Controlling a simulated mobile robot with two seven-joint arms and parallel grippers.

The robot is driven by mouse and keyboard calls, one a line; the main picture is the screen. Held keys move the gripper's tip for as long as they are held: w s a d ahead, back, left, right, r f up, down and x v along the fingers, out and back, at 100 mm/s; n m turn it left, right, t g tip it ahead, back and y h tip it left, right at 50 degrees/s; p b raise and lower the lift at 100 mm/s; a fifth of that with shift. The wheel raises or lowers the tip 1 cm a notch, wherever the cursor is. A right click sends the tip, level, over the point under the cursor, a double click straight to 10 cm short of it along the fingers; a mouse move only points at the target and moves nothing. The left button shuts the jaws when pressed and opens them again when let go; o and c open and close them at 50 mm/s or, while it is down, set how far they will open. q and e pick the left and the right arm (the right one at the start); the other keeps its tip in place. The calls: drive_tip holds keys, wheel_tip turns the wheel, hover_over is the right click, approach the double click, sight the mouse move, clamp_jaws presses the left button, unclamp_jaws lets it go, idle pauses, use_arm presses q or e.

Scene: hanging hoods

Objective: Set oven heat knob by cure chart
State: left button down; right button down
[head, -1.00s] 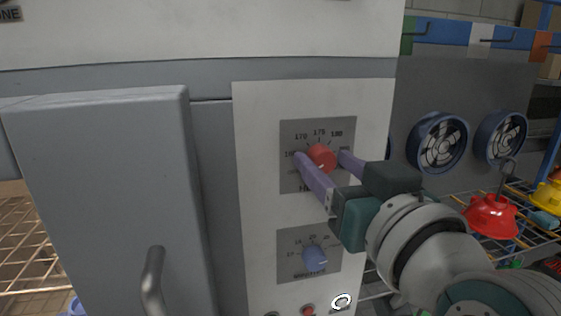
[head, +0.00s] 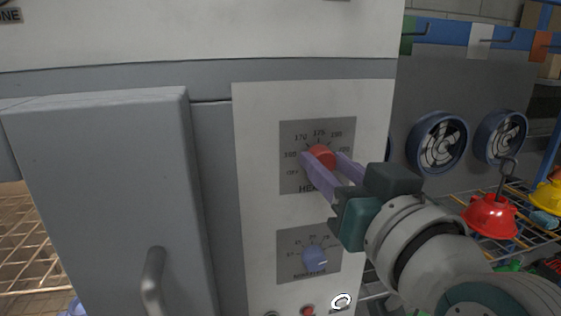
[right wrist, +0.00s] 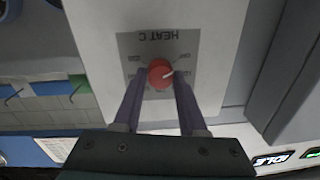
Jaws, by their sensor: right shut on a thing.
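My left gripper is out of view. No cure chart is readable.
A blue knob (head: 315,259) on a second dial plate is below, with small buttons (head: 308,311) under it. The grey oven door (head: 95,190) with its handle (head: 153,280) is to the left. Fans (head: 438,142) and a red hood (head: 491,216) are to the right.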

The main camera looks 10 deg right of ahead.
drive_tip(key=m, duration=0.3)
drive_tip(key=shift+p, duration=0.35)
drive_tip(key=shift+m, duration=1.9)
drive_tip(key=shift+f+m, duration=0.1)
drive_tip(key=shift+m, duration=0.2)
drive_tip(key=shift+c, duration=2.3)
unclamp_jaws()
